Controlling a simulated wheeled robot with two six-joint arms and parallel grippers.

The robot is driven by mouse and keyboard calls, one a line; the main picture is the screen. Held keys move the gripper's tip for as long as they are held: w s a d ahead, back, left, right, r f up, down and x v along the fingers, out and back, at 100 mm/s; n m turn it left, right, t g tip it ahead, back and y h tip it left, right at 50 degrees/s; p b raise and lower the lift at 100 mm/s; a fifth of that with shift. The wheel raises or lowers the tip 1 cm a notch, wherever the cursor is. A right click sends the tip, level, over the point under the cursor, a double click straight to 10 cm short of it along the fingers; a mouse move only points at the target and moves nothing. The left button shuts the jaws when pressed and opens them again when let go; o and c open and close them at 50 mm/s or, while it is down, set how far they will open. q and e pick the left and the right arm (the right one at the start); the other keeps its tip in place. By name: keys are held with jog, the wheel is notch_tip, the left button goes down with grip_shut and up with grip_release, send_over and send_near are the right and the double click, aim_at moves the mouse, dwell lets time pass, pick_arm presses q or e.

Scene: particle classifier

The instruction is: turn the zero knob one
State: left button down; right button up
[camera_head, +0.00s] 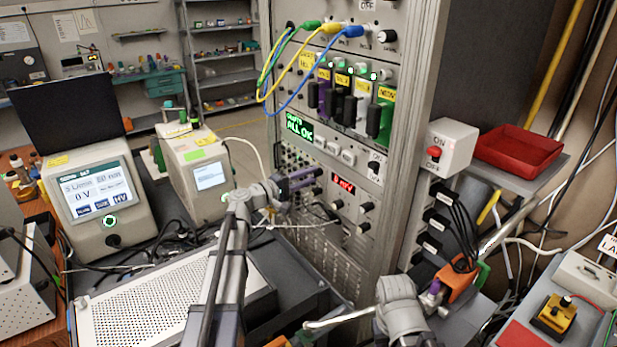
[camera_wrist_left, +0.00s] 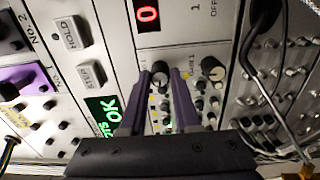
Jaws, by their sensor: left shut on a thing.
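In the left wrist view, the fingers (camera_wrist_left: 160,78) are shut on a small pale-topped knob (camera_wrist_left: 161,71) below the display. I cannot read the knob's label or its pointer. A dark knob with a pale cap (camera_wrist_left: 212,70) sits right of it, apart from the fingers. My right gripper (camera_head: 435,290) is low at the right, with its fingers largely hidden.
Small knobs (camera_head: 368,207) sit close to the left gripper. Blue and yellow cables (camera_head: 290,75) hang from the upper rack. A red-button box (camera_head: 442,148) and a red tray (camera_head: 518,148) are at the right. An orange block (camera_head: 461,281) is beside my right gripper.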

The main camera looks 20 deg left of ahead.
pick_arm(q)
jog(key=c, duration=0.6)
grip_release()
jog(key=shift+v, duration=3.9)
